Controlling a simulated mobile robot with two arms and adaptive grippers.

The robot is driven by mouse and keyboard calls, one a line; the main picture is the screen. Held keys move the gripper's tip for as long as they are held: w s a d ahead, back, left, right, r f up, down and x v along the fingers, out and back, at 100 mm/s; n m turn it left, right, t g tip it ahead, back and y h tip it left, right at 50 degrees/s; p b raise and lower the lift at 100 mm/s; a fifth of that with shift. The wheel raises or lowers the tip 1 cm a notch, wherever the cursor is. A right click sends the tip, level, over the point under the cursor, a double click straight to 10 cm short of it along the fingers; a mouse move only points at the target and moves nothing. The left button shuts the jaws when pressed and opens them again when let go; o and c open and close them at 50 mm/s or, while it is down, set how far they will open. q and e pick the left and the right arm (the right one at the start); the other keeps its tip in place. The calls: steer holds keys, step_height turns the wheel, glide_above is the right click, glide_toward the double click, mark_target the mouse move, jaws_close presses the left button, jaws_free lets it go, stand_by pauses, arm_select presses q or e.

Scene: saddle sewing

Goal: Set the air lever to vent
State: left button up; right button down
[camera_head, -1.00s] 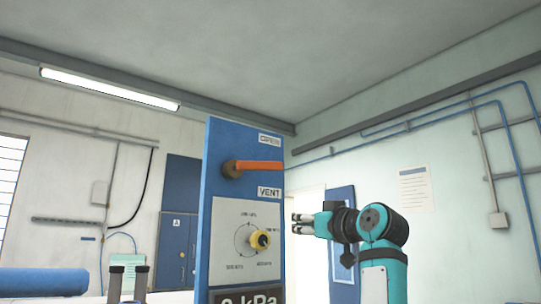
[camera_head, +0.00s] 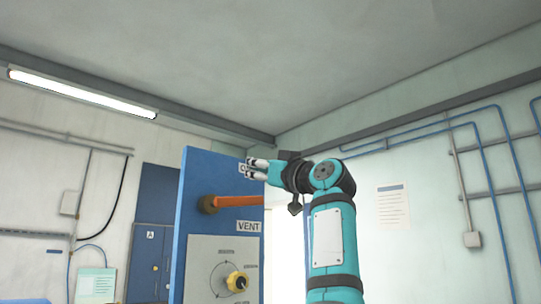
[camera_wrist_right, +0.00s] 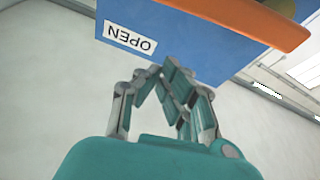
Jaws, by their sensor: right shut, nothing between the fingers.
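The air lever (camera_head: 236,201) is an orange handle on a brown pivot, on the front of a blue upright panel (camera_head: 192,180). It points to the right, nearly level, just above the VENT label (camera_head: 248,226). It also shows as an orange bar (camera_wrist_right: 245,22) in the right wrist view, near an upside-down OPEN label (camera_wrist_right: 130,39). My right gripper (camera_head: 256,169) is shut and empty, above the lever's free end and apart from it in the picture. It covers part of the upper label. In the wrist view its fingers (camera_wrist_right: 166,75) meet near the panel. My left gripper is out of view.
A blue cabinet (camera_head: 150,250) stands behind on the left. Blue pipes (camera_head: 440,127) run along the right wall. The space right of the panel holds my right arm.

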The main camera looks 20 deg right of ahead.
mark_target(237, 202)
arm_select(q)
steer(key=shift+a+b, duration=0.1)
steer(key=shift+b, duration=0.25)
arm_select(e)
steer(key=f, duration=0.4)
steer(key=shift+w+d, duration=0.1)
steer(key=shift+d, duration=0.25)
arm_select(q)
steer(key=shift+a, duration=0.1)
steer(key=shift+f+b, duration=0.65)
steer(key=shift+b, duration=0.1)
arm_select(e)
steer(key=shift+w+d+f, duration=0.1)
steer(key=shift+d+f, duration=0.25)
steer(key=shift+f, duration=0.45)
